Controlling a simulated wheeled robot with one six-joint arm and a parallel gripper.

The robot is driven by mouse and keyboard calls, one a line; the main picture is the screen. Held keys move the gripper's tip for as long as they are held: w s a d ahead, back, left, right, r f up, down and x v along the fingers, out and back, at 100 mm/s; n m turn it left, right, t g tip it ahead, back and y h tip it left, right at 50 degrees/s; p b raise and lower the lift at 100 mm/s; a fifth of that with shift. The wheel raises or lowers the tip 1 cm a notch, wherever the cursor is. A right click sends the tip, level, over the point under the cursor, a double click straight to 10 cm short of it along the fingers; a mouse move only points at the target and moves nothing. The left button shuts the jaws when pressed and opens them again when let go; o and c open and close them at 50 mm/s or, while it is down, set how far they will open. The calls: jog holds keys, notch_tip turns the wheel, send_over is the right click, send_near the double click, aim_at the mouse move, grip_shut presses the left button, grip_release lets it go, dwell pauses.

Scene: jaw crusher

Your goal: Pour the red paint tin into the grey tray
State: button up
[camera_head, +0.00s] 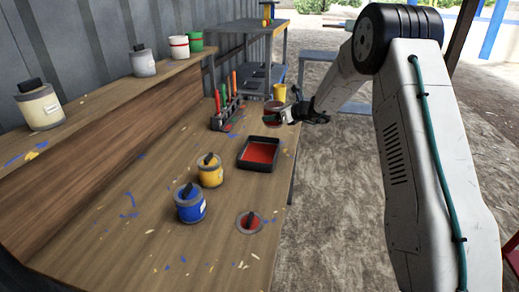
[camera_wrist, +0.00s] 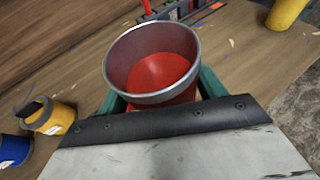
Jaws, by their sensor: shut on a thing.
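The red paint tin (camera_head: 273,113) is in my gripper (camera_head: 288,115), beyond the far right corner of the tray. It looks close to upright. In the wrist view, the open tin (camera_wrist: 152,62) sits between the green fingers of my gripper (camera_wrist: 161,93), which are shut on it. Red paint (camera_wrist: 160,76) shows inside below the rim. The dark grey tray (camera_head: 256,168) lies flat on the workbench, with red paint (camera_head: 260,152) covering its floor. My gripper hides part of the tin in the head view.
Yellow (camera_head: 210,171) and blue (camera_head: 190,204) tins stand nearer on the bench, left of the tray. A round lid with red paint (camera_head: 250,222) lies at the front. A tool rack (camera_head: 227,112) stands left of the held tin. A yellow cylinder (camera_head: 280,92) is behind it.

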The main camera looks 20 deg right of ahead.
jog(key=shift+r, duration=0.15)
jog(key=shift+s+r, duration=0.2)
jog(key=s+a+r, duration=0.1)
jog(key=s+r, duration=1.8)
jog(key=s, duration=0.2)
jog(key=shift+s+a+r, duration=0.25)
jog(key=shift+s, duration=0.05)
